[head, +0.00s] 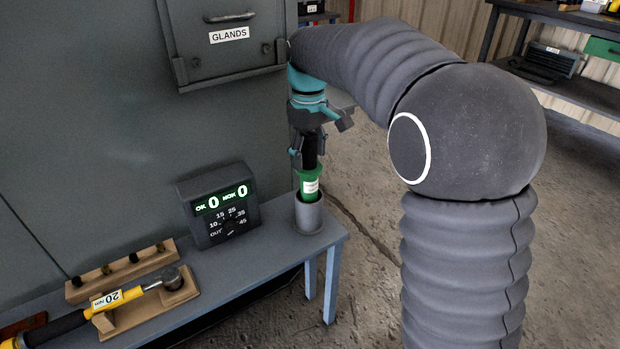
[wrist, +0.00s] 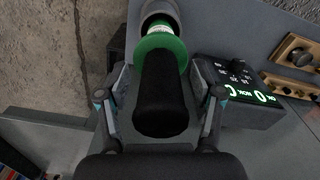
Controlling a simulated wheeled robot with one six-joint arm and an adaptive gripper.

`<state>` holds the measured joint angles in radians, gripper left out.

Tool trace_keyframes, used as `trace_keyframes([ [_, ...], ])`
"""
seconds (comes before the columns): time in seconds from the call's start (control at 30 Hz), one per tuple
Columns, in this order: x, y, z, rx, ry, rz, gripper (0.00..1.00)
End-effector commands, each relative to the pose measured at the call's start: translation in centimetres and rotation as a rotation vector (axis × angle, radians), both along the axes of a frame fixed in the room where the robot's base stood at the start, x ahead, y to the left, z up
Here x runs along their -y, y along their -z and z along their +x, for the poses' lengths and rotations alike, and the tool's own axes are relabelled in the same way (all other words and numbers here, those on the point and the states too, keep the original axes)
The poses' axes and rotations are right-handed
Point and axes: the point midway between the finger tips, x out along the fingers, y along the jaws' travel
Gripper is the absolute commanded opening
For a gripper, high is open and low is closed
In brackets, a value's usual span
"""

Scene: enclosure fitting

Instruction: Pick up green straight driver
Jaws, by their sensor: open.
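The green straight driver (head: 310,184) stands upright in a grey cylindrical holder (head: 308,216) at the right end of the bench. Its black grip points up and its green collar sits above the holder's rim. In the wrist view the driver's black grip (wrist: 161,98) lies between the two fingers, with the green collar beyond it. My gripper (head: 306,150) is above the holder, around the upper part of the driver. In the wrist view my gripper (wrist: 160,100) is open, with a finger on each side of the grip and gaps visible.
A counter box (head: 218,205) with green digits stands left of the holder. A yellow torque wrench (head: 112,300) lies on a wooden cradle, with a wooden socket rack (head: 122,270) behind it. A grey cabinet labelled GLANDS (head: 229,36) hangs above the bench, near my arm.

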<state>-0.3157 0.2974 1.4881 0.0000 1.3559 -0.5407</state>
Motion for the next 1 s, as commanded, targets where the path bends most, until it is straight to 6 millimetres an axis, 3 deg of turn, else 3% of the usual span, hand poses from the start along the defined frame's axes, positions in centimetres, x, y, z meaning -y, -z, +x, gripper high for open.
trace_keyframes([
  [0.1, 0.0, 0.0, 0.0, 0.000, 0.000, 0.000, 0.66],
  [0.37, 0.0, 0.0, 0.0, 0.000, 0.000, 0.000, 0.01],
  [0.77, 0.0, -0.4, 0.1, 0.002, 0.000, 0.001, 0.00],
  [1.0, 0.0, -3.3, 0.1, 0.006, 0.001, 0.002, 0.00],
])
